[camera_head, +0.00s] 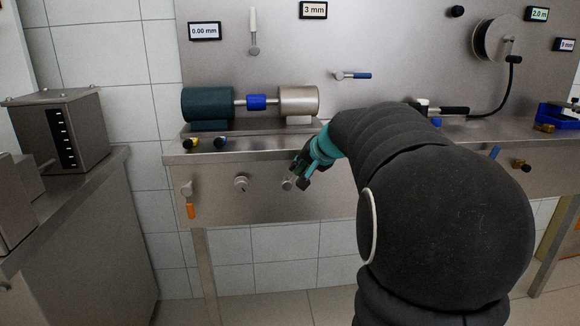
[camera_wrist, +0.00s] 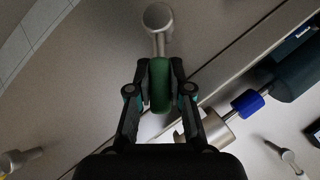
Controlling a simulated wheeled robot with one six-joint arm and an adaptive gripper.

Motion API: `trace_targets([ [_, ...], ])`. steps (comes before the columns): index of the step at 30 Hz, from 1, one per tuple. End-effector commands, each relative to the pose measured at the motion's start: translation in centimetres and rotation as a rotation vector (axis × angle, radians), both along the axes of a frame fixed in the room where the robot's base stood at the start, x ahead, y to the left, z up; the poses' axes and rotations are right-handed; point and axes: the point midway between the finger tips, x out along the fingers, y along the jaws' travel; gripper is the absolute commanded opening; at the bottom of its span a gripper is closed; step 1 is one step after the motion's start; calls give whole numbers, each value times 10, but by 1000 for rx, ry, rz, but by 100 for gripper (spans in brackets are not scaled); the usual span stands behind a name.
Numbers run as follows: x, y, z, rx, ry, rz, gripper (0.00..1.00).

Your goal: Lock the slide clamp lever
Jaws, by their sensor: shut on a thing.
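A lever with a green grip (camera_wrist: 160,86) and a round metal hub (camera_wrist: 158,17) is on the bench's front panel. I see no label showing whether this is the slide clamp lever. My gripper (camera_wrist: 160,88) is shut on the green grip, with one finger on each side. In the head view, my gripper (camera_head: 301,174) is at the front panel, and the lever hub (camera_head: 287,184) shows just left of it. There the grip is mostly hidden by my fingers and seems to point up and right from the hub.
A metal knob (camera_head: 241,184) and an orange-handled lever (camera_head: 190,205) are on the panel to the left. A dark green cylinder (camera_head: 207,104), blue collar (camera_head: 256,102) and metal cylinder (camera_head: 299,101) stand on the bench above. Blue-handled (camera_head: 359,76) and white-handled (camera_head: 253,24) levers are on the back wall.

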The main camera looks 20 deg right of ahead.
Motion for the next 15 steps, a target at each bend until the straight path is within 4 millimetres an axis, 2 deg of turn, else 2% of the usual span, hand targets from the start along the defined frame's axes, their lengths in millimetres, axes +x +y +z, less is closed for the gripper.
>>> trace_targets([
  [15, -5, -8, -1, -15, 11, -13, 0],
])
